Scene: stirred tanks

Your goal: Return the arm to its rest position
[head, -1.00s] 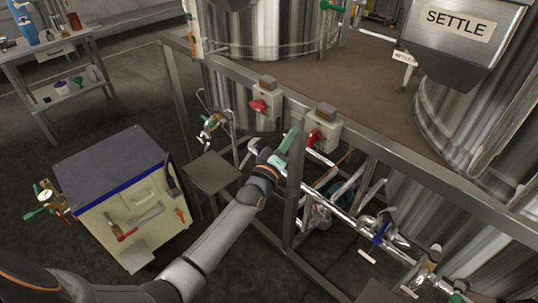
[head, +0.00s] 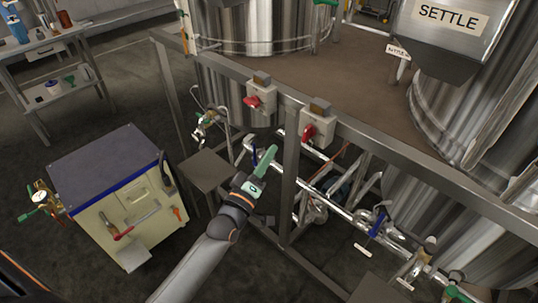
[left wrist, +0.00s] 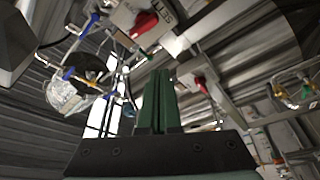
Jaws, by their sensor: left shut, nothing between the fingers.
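My left arm comes in from the bottom of the head view. Its gripper (head: 266,160) has green fingers, held together, with nothing between them. It is in front of the steel frame (head: 289,195), left of its middle post, and looks clear of it. In the left wrist view the green fingers (left wrist: 157,100) stand side by side, pointing up the picture. My right gripper is not in view.
Two switch boxes with red handles, a left one (head: 262,101) and a right one (head: 318,129), sit on the frame rail. Pipes with a blue-handled valve (head: 377,222) run below. A cream cabinet (head: 130,215) stands at left. Steel tanks (head: 480,100) stand behind. Dark floor lies between.

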